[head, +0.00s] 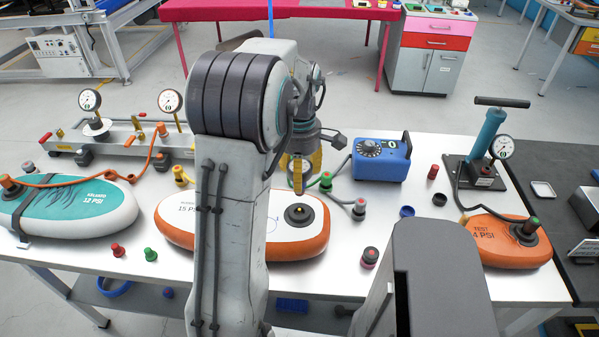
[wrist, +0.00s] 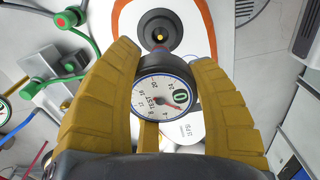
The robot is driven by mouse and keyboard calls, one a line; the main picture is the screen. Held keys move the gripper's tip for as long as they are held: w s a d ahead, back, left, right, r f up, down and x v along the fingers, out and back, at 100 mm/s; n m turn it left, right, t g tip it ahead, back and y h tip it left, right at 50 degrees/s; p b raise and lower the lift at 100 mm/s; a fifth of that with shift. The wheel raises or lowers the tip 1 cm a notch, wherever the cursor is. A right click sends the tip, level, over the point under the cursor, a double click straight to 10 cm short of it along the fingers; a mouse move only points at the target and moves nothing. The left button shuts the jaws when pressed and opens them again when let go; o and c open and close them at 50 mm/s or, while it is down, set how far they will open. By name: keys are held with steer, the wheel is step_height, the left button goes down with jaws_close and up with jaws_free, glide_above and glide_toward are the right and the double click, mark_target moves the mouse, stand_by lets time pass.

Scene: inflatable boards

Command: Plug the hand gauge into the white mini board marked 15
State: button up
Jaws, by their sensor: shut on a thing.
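The white mini board with the orange rim (head: 310,248) lies flat on the table, partly hidden behind my arm; part of its "15 PSI" print shows. Its dark round valve (head: 299,215) is uncovered and shows in the wrist view (wrist: 160,31) just beyond the gauge. My gripper (head: 300,172) is above the valve, its yellow fingers shut on the hand gauge (wrist: 165,97) from both sides. The gauge has a white dial with a red needle, facing the wrist camera. In the head view a gap shows between the fingertips and the valve. The gauge's tip is mostly hidden.
A green-capped hose fitting (head: 326,181) and a grey fitting lie just right of my gripper. A blue pump box (head: 380,160) stands behind them. A teal-white board (head: 68,208) lies left, an orange board (head: 500,240) right with a hand pump (head: 490,135) behind.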

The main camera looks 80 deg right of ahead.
steer(key=shift+f+b, duration=2.25)
steer(key=shift+f, duration=0.65)
steer(key=shift+f+b, duration=0.9)
steer(key=shift+f, duration=0.5)
stand_by(0.4)
steer(key=o, duration=1.3)
steer(key=shift+r, duration=0.15)
step_height(320, 180, up, 12)
steer(key=shift+f, duration=0.1)
stand_by(0.3)
